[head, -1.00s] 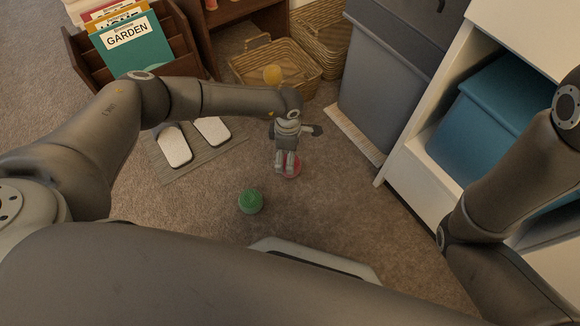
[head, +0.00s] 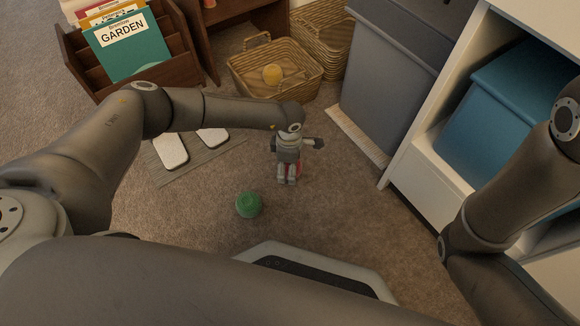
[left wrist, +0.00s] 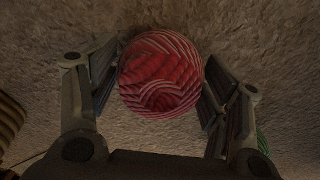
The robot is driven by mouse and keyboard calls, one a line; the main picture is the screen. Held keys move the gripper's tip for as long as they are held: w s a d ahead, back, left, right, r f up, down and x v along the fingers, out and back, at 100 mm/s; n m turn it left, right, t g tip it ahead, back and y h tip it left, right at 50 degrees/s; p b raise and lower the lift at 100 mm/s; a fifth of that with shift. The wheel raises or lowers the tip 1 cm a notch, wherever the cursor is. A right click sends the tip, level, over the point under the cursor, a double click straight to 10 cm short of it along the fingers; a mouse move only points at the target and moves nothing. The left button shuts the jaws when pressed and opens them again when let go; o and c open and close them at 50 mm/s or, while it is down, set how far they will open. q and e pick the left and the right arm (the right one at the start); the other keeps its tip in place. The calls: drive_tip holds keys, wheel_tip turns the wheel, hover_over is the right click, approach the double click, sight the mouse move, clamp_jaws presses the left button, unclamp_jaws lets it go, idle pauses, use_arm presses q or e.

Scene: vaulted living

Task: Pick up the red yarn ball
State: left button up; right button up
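The red yarn ball (left wrist: 160,74) is a red ball with pale winding lines, on the carpet. In the left wrist view it sits between the two fingers of my left gripper (left wrist: 158,85), close to both pads; any contact is hard to make out. In the head view my left gripper (head: 287,179) points down over the ball and hides most of it; a red edge (head: 300,168) shows at its right. The fingers look spread about as wide as the ball. My right gripper is out of view; only the right arm shows.
A green ball (head: 248,205) lies on the carpet nearby, left of the gripper. A wicker basket (head: 247,64) with a yellow ball (head: 272,74) stands behind. A grey bin (head: 385,90) and white shelf (head: 420,185) with a blue box (head: 495,115) stand right. Slippers (head: 170,151) lie left.

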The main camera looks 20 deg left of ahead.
use_arm(q)
drive_tip(key=c, duration=0.6)
drive_tip(key=shift+o, duration=0.2)
drive_tip(key=shift+r, duration=0.15)
